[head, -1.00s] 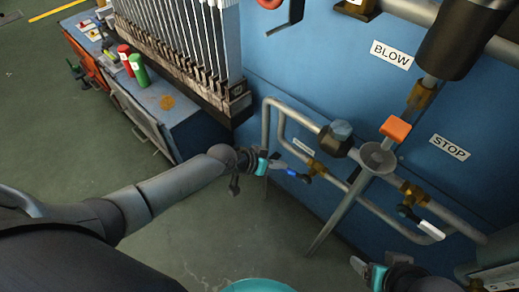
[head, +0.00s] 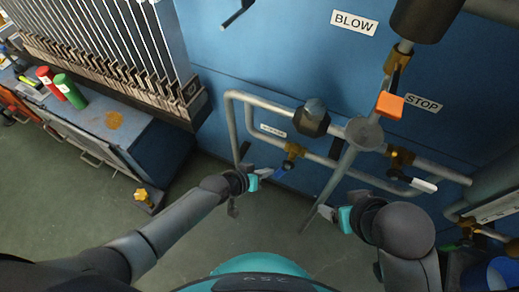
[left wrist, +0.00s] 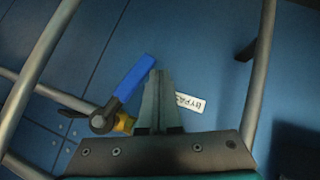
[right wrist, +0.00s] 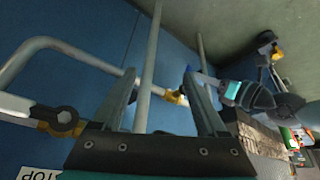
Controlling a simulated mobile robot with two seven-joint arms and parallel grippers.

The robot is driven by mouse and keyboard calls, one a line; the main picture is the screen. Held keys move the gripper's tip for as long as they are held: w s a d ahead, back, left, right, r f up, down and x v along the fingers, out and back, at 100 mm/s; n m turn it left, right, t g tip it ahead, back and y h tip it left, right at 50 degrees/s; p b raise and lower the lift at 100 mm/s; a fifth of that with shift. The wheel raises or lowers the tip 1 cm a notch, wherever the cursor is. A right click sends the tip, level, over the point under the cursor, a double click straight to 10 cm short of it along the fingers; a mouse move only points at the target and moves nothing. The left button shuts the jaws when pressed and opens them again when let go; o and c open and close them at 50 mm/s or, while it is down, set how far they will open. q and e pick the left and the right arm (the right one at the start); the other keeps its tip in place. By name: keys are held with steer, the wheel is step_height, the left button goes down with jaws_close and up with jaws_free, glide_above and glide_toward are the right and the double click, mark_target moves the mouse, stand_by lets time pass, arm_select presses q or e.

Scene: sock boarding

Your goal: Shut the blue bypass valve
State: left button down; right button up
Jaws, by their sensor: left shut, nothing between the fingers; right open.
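The blue bypass valve handle (head: 281,172) sits on a brass body (head: 292,153) on the lower pipe loop. In the left wrist view the blue handle (left wrist: 134,79) points up and right from its pivot, at an angle across the pipe. My left gripper (head: 264,173) is shut and empty. In its wrist view its fingers (left wrist: 158,90) lie just right of the handle; I cannot tell whether they touch. The bypass label (left wrist: 190,102) is partly hidden by the fingers.
A grey slanted pipe (head: 330,185) stands between my grippers. An orange handle (head: 389,105) and a white-handled valve (head: 424,185) are to the right. A blue cabinet (head: 160,150) with red and green cans stands at left. Open floor lies below the pipes.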

arm_select(q)
steer(key=shift+s+d+f, duration=0.4)
steer(key=shift+d+f, duration=0.25)
steer(key=shift+d, duration=0.2)
arm_select(e)
steer(key=shift+w+a+f+t, duration=0.35)
steer(key=shift+w+a+t, duration=0.15)
steer(key=shift+w+a, duration=0.15)
steer(key=shift+a, duration=0.1)
